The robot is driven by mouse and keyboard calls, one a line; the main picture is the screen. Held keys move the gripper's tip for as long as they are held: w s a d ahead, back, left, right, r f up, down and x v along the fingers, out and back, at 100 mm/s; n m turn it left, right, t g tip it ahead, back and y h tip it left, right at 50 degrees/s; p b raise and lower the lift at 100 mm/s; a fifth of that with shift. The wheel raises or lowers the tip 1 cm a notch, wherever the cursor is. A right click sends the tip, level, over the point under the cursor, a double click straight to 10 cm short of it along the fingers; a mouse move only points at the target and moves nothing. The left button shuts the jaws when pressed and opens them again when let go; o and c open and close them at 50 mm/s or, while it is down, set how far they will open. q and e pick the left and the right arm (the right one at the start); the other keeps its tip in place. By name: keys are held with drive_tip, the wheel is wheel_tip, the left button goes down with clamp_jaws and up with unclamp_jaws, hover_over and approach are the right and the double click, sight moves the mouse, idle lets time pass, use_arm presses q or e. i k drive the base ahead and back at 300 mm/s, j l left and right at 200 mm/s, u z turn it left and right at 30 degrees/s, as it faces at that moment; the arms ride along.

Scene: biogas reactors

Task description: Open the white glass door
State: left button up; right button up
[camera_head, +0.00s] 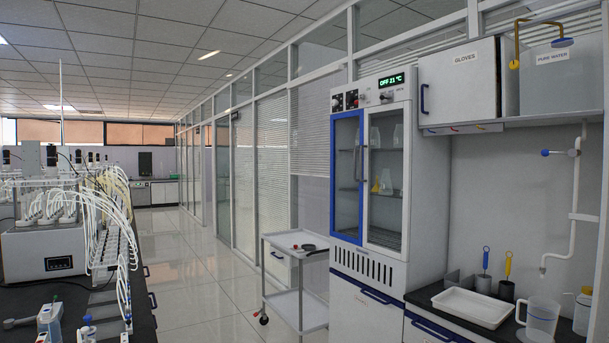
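The white glass door (387,207) is the right one of two doors on a tall white cabinet (377,270) with a display reading OFF 21 °C. It has a white frame and appears shut. Flasks show through its glass on the shelves. A vertical handle stands near its left edge, close to the seam with the other door. The left door (346,205) has a blue frame and also appears shut. Neither of my grippers is in view.
A white trolley (301,298) with a dark pan on top stands left of the cabinet. A counter with a white tray (473,306) and a jug (541,320) is at right. The lab bench (70,300) fills the left. Between them is open tiled floor (205,290).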

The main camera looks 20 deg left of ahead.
sight(406, 105)
drive_tip(key=u, duration=0.3)
drive_tip(key=i+j, duration=0.1)
drive_tip(key=i, duration=0.35)
drive_tip(key=i+j, duration=0.1)
drive_tip(key=i, duration=0.4)
drive_tip(key=l+z, duration=0.05)
